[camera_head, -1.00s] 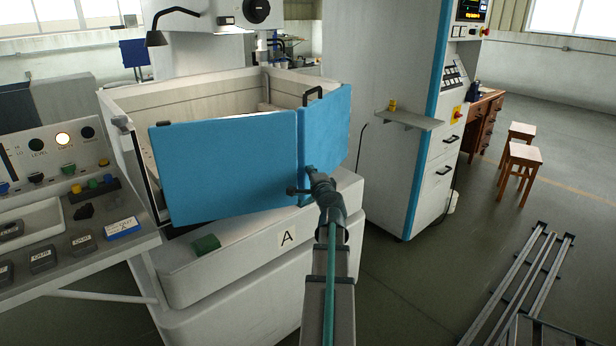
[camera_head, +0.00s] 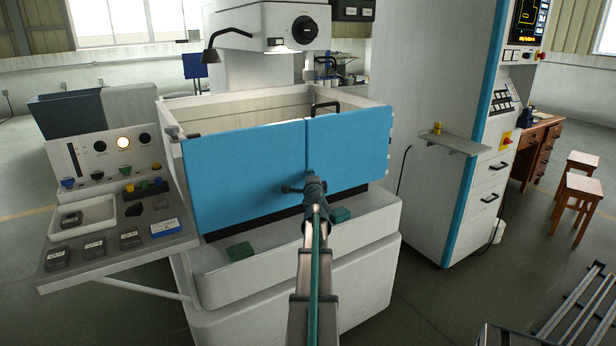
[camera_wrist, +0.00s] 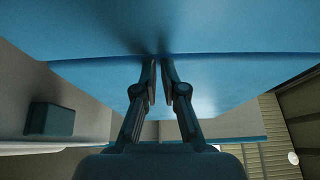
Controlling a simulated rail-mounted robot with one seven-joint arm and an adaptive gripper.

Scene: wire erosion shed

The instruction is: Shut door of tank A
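Two blue door panels close off the front of the white tank (camera_head: 240,104). The left panel (camera_head: 240,180) and right panel (camera_head: 350,145) meet at a vertical seam and look almost in one line. Whether they are fully flush or latched I cannot tell. My gripper (camera_head: 313,178) is at the lower part of the seam, in front of the panels. In the wrist view my gripper's fingertips (camera_wrist: 159,72) are close together with a narrow gap, right at the blue surface (camera_wrist: 230,85). I see nothing clearly held between them. The A label is hidden.
Green blocks lie on the ledge below the doors, one at left (camera_head: 240,251) and one beside my arm (camera_head: 341,215). A sloped control panel (camera_head: 190,240) stands at left. A white cabinet (camera_head: 425,190) with a small shelf (camera_head: 455,143) stands at right. Stools (camera_head: 578,195) are farther right.

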